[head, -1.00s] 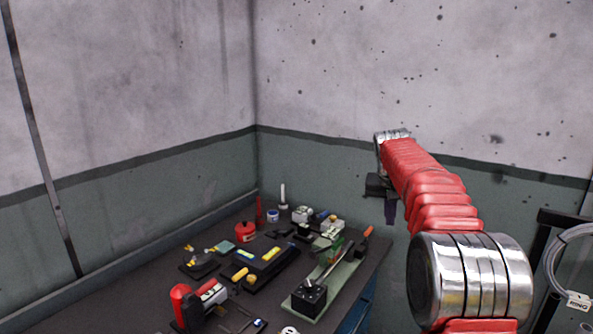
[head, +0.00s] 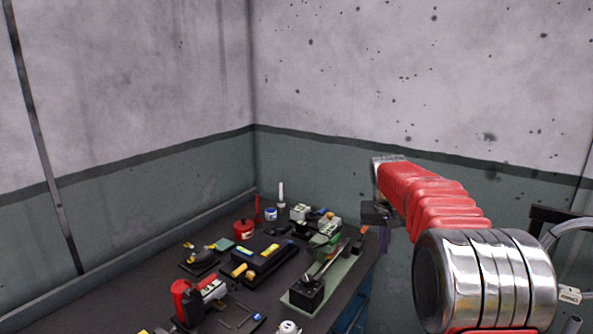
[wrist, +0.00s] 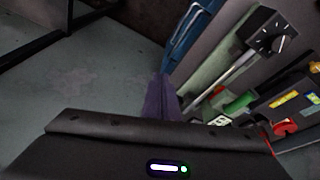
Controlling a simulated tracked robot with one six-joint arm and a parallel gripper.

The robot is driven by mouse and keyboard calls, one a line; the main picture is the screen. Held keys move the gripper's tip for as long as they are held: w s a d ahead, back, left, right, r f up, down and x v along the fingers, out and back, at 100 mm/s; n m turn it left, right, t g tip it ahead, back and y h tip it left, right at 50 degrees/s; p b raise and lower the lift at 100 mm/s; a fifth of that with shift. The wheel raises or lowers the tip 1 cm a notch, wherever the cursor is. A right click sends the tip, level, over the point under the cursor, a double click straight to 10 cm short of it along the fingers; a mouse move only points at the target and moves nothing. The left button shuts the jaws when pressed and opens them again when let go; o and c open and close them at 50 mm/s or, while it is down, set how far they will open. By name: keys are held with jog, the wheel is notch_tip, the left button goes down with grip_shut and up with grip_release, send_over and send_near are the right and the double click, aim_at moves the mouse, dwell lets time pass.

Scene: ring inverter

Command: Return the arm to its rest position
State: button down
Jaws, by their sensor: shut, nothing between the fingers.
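My red arm (head: 425,195) reaches up and forward on the right of the head view, bent at a large silver joint. My gripper (head: 384,240) hangs from its far end, beyond the right edge of the workbench in the picture. Its purple fingers (wrist: 162,100) show in the wrist view, pressed together with nothing held. They point past the bench side, over the floor.
The dark workbench (head: 110,300) carries several tools, a red pot (head: 244,230) and a green plate (head: 333,285) with a black block and a rod. Bare floor (wrist: 110,70) lies beside it. A dark frame with a cable (head: 572,232) stands at the far right.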

jog(key=s+a+n+t, duration=0.1)
jog(key=s+a, duration=0.2)
jog(key=s, duration=1)
jog(key=s+a+r+y, duration=0.1)
jog(key=s+a, duration=0.1)
jog(key=s, duration=1.2)
jog(key=s+a+n+t, duration=0.1)
jog(key=s+a, duration=0.2)
jog(key=s, duration=1.1)
jog(key=shift+s+a+r+n+t+y, duration=0.25)
jog(key=shift+a+n+t+y, duration=0.05)
jog(key=shift+a, duration=0.05)
